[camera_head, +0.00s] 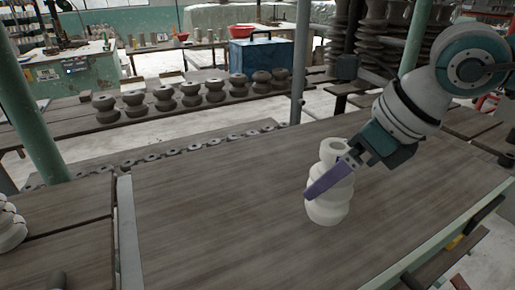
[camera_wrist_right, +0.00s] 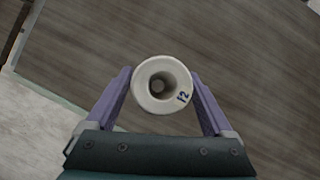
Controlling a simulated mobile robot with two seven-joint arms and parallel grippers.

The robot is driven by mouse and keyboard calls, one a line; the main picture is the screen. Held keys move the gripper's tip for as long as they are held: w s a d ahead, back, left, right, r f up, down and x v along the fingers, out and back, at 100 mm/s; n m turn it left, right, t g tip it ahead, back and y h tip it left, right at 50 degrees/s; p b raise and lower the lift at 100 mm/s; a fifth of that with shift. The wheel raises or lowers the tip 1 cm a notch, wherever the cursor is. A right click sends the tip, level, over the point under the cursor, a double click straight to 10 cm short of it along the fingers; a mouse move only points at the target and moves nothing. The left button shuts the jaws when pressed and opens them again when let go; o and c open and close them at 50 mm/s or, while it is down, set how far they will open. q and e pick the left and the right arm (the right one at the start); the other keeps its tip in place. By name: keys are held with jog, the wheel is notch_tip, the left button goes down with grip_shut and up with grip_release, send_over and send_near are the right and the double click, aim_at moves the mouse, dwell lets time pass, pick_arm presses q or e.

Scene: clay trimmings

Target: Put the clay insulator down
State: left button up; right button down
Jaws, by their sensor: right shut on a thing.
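The clay insulator (camera_head: 327,208) is a whitish, ribbed piece with a hole in its top. It is upright over the right part of the wooden table (camera_head: 220,220); I cannot tell whether its base touches the boards. My right gripper (camera_head: 325,182) is shut on it from the right, with purple fingers on either side. In the right wrist view the insulator (camera_wrist_right: 162,84) shows from above, with a dark mark on its rim, between the fingers of my right gripper (camera_wrist_right: 160,92). My left gripper is not in view.
Another whitish ribbed piece (camera_head: 10,226) stands at the left edge. A row of dark insulators (camera_head: 189,94) stands on a bench behind, near a blue box (camera_head: 261,61). A green post (camera_head: 35,115) rises at the left. The table's middle is clear.

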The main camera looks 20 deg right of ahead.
notch_tip(320, 180, down, 4)
jog(key=shift+r, duration=0.25)
grip_release()
jog(key=v, duration=1.2)
jog(key=shift+w, duration=0.1)
